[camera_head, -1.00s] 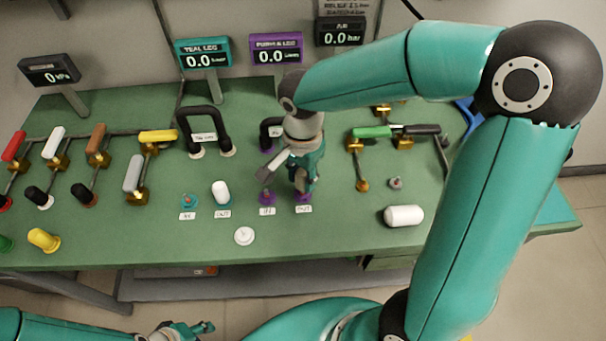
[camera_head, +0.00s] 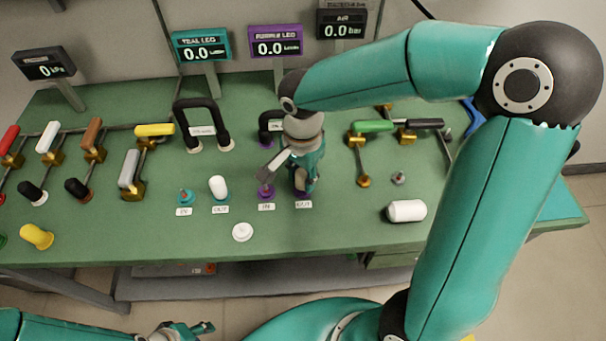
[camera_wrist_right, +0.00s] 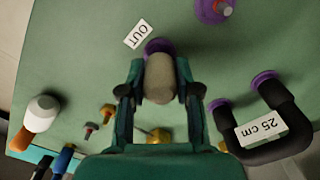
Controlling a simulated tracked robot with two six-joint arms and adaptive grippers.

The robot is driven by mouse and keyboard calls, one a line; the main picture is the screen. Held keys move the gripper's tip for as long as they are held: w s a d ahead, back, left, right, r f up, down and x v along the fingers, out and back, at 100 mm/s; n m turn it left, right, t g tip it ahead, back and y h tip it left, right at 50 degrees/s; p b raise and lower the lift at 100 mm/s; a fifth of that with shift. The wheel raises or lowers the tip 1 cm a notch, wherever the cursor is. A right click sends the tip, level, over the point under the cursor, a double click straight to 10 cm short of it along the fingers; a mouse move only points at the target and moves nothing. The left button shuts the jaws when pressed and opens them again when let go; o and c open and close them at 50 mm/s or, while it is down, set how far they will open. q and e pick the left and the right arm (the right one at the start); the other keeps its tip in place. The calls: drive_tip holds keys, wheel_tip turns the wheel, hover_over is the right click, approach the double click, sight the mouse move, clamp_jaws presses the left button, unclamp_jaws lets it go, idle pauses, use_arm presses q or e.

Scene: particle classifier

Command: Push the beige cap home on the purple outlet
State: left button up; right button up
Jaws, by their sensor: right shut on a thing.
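My right gripper (camera_wrist_right: 158,92) is shut on the beige cap (camera_wrist_right: 159,80), with one finger on each side of it. In the wrist view the cap stands over the purple outlet (camera_wrist_right: 157,46), whose purple rim shows just past the cap, beside the OUT label. I cannot tell how far the cap is seated. In the head view the right gripper (camera_head: 303,186) is right above the outlet's OUT label, and its fingers hide the cap and most of the outlet. My left gripper (camera_head: 190,330) is low at the bottom edge, away from the bench; its jaws are unclear.
The purple inlet (camera_head: 266,191) stands just left of the right gripper. A black bridge hose (camera_wrist_right: 272,130) marked 25 cm is close by. A white-capped teal outlet (camera_head: 218,187), a loose white disc (camera_head: 242,232) and a white cylinder (camera_head: 407,211) stand or lie on the green bench.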

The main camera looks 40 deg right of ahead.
sight(302, 172)
drive_tip(key=shift+f+b, duration=0.5)
drive_tip(key=shift+f, duration=0.15)
drive_tip(key=o, duration=1.1)
drive_tip(key=shift+o, duration=0.2)
drive_tip(key=shift+r, duration=0.1)
wheel_tip(302, 172, up, 12)
drive_tip(key=shift+f, duration=0.1)
